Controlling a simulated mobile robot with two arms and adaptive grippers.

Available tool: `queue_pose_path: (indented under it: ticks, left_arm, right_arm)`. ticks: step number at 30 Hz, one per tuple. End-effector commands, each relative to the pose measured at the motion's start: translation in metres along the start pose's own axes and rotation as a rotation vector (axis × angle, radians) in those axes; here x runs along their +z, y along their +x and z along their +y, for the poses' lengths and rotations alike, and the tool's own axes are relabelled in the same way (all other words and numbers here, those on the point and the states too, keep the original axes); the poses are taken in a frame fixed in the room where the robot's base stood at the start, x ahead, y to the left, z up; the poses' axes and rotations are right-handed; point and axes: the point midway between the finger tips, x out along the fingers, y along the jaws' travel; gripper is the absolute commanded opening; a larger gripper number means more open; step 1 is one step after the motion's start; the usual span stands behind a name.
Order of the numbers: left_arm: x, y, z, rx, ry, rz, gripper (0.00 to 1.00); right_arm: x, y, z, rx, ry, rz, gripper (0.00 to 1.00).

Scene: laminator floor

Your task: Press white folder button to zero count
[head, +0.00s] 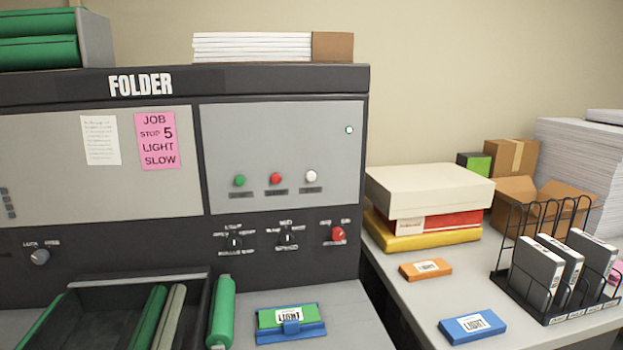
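The folder machine (285,130) fills the left and middle of the head view, with the word FOLDER on its dark top band. On its light grey panel sits a row of three buttons: green (239,180), red (275,178) and white (311,176). The white button is the rightmost, with a small dark label under it. Neither of my grippers is in the head view, and nothing covers the buttons.
Below are dark selector knobs (235,242) and a red knob (338,234). A dark tray (95,280) with rollers and a green cartridge marked LIGHT (290,322) lie in front. The right table (385,290) holds boxes, a wire rack (560,300) and paper stacks.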

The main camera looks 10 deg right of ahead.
Motion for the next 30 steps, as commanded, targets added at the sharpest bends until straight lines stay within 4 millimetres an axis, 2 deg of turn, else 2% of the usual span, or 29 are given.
queue_pose_path:
  ticks: [1,11,30]
  left_arm:
    - [0.0001,0.0000,0.0001,0.000,0.000,0.000,0.68]
    - [0.0001,0.0000,0.0001,0.000,0.000,0.000,0.68]
    - [0.0003,0.0000,0.0002,0.000,0.000,-0.001,0.68]
  right_arm:
    - [0.0001,0.0000,0.0000,0.000,0.000,0.000,0.36]
    - [0.0003,0.0000,0.0000,0.000,0.000,0.000,0.00]
    - [0.0005,0.0000,0.0001,0.000,0.000,-0.001,0.00]
